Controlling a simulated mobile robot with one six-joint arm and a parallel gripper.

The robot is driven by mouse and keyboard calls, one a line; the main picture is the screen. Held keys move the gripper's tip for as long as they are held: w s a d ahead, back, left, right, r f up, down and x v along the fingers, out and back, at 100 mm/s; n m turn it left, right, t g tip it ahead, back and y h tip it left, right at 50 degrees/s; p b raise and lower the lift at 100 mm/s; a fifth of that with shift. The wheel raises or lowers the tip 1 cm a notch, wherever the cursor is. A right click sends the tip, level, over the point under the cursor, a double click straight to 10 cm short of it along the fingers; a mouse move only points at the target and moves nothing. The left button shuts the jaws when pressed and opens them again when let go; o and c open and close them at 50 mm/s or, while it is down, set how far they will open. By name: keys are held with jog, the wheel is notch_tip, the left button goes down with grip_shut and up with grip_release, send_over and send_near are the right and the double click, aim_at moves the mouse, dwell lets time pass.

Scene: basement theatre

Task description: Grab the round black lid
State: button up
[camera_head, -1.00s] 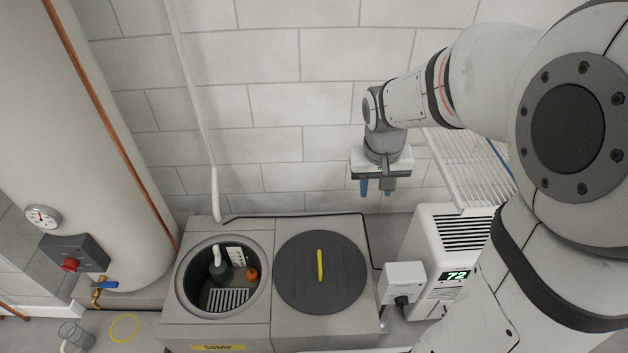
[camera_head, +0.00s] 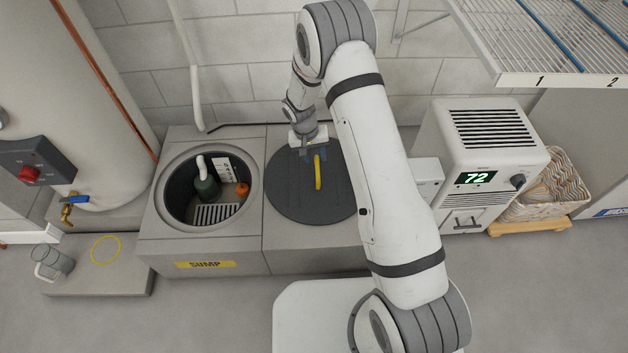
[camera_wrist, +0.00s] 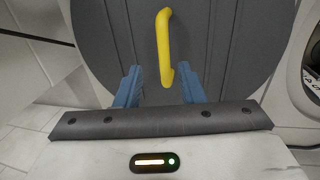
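The round black lid (camera_head: 291,196) lies flat on the right half of the grey sump block, with a yellow bar handle (camera_head: 318,173) across its middle. It fills much of the wrist view (camera_wrist: 108,40), where the yellow handle (camera_wrist: 163,45) stands just beyond my fingers. My gripper (camera_head: 309,152) is over the far part of the lid, close to the handle. In the wrist view its two blue fingers (camera_wrist: 158,88) are spread wide with nothing held; the near end of the handle lies between their tips. My arm hides the lid's right edge in the head view.
The open sump pit (camera_head: 207,187) with a pump and orange float lies left of the lid. A white dehumidifier (camera_head: 484,155) stands to the right, below a wire shelf (camera_head: 560,40). The block wall is close behind.

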aim_at(317, 168)
jog(key=f+b, duration=0.1)
jog(key=f, duration=0.1)
jog(key=f+b, duration=0.1)
jog(key=f, duration=0.1)
jog(key=d+f+b, duration=0.1)
jog(key=f, duration=0.2)
jog(key=shift+f, duration=0.1)
grip_shut()
dwell(1.3)
